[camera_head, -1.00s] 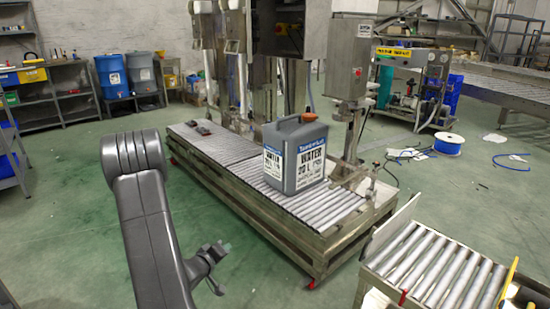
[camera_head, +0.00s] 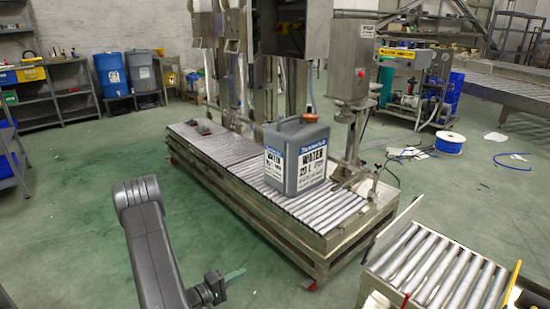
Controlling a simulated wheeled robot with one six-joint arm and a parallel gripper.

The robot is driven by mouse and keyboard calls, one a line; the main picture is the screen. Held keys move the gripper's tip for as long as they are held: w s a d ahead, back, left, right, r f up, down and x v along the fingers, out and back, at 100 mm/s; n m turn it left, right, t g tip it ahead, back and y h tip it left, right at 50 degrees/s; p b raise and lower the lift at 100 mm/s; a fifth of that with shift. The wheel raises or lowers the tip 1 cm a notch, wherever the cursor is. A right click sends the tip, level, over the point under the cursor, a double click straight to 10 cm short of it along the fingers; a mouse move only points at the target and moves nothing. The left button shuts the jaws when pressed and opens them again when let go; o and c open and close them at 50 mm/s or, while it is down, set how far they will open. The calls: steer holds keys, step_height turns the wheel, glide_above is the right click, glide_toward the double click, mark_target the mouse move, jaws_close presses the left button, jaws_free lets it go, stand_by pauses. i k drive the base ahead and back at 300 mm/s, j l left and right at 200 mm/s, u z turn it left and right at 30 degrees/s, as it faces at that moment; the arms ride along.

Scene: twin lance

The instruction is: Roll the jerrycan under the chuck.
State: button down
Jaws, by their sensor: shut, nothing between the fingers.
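The grey jerrycan (camera_head: 297,156), with a white "WATER 20 L" label, stands upright on the roller conveyor (camera_head: 322,212), near its right end. An orange cap-like piece (camera_head: 311,117) shows at its top right; I cannot tell whether it sits on the can or is apart from it. I cannot clearly make out the chuck; a steel machine head (camera_head: 352,62) stands on a post behind and right of the can. My gripper (camera_head: 236,274) is low in front of the conveyor, shut and empty, well apart from the jerrycan.
Small dark items (camera_head: 204,127) lie at the conveyor's far left end. A second roller conveyor (camera_head: 440,262) with a raised side plate stands at the front right. A blue cable reel (camera_head: 449,143) lies at the back right.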

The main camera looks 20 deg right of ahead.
mark_target(297, 150)
steer(key=i+l, duration=0.1)
steer(key=i, duration=0.95)
steer(key=i+l, duration=0.15)
steer(key=i, duration=0.9)
steer(key=i+l, duration=0.1)
steer(key=i, duration=0.95)
steer(key=i+z, duration=0.35)
steer(key=z, duration=1.05)
